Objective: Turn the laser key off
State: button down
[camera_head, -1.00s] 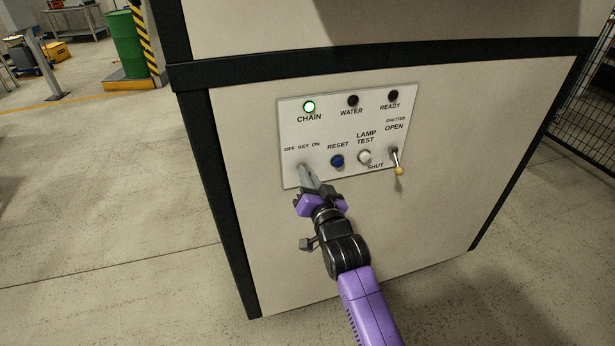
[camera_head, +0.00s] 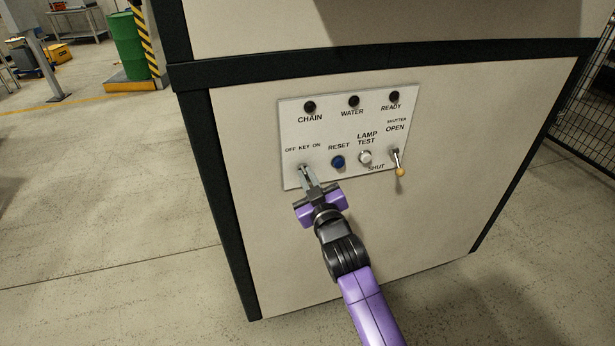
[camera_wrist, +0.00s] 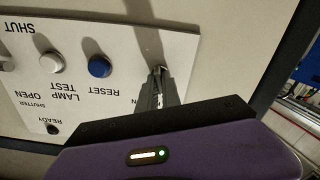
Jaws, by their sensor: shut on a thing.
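The white control panel (camera_head: 325,125) is set on the front of the beige cabinet. The laser key (camera_wrist: 158,74) sits at the panel's lower left, under the "OFF KEY ON" label. My gripper (camera_head: 304,170) is at the key with its fingers shut on it. The fingers hide most of the key, so its exact angle is hard to read. The wrist view shows the fingertips at the key with the panel upside down. The CHAIN lamp (camera_head: 309,107), WATER lamp (camera_head: 353,101) and READY lamp (camera_head: 394,96) are all dark.
Right of the key are the blue RESET button (camera_head: 338,162), the white LAMP TEST button (camera_head: 365,157) and the shutter lever (camera_head: 398,165), its tip pointing down towards SHUT. The cabinet's dark edge post (camera_head: 222,200) stands to the left. The floor before the cabinet looks clear.

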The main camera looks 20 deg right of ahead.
jog(key=shift+n, duration=1)
jog(key=c, duration=1.5)
grip_release()
jog(key=shift+c, duration=0.2)
jog(key=s, duration=0.8)
jog(key=shift+a, duration=0.15)
jog(key=shift+w, duration=0.1)
